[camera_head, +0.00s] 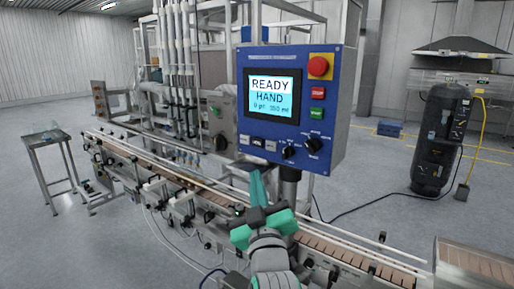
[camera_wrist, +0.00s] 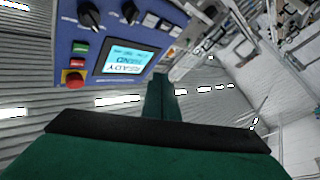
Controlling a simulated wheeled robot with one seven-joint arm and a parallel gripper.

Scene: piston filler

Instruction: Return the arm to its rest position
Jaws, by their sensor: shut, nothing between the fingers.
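My gripper (camera_head: 259,188) is in the lower middle of the head view, with its green fingers pointing up just below the blue control panel. The fingers are together, with nothing between them. In the wrist view my gripper (camera_wrist: 162,97) shows as a dark green pair of fingers pointing away from the camera. The blue control panel (camera_head: 262,148) has a lit screen (camera_head: 272,97) reading READY and HAND. The panel also shows in the wrist view (camera_wrist: 165,45), turned over. I see a gap of picture between the fingers and the panel; the true distance is unclear.
A conveyor (camera_head: 340,251) runs below and behind my gripper from left to lower right. A grey post (camera_head: 289,195) holds the panel. A small table (camera_head: 45,139) stands at left, a black cylinder unit (camera_head: 430,150) at right. Open floor (camera_head: 370,190) lies between the post and the cylinder.

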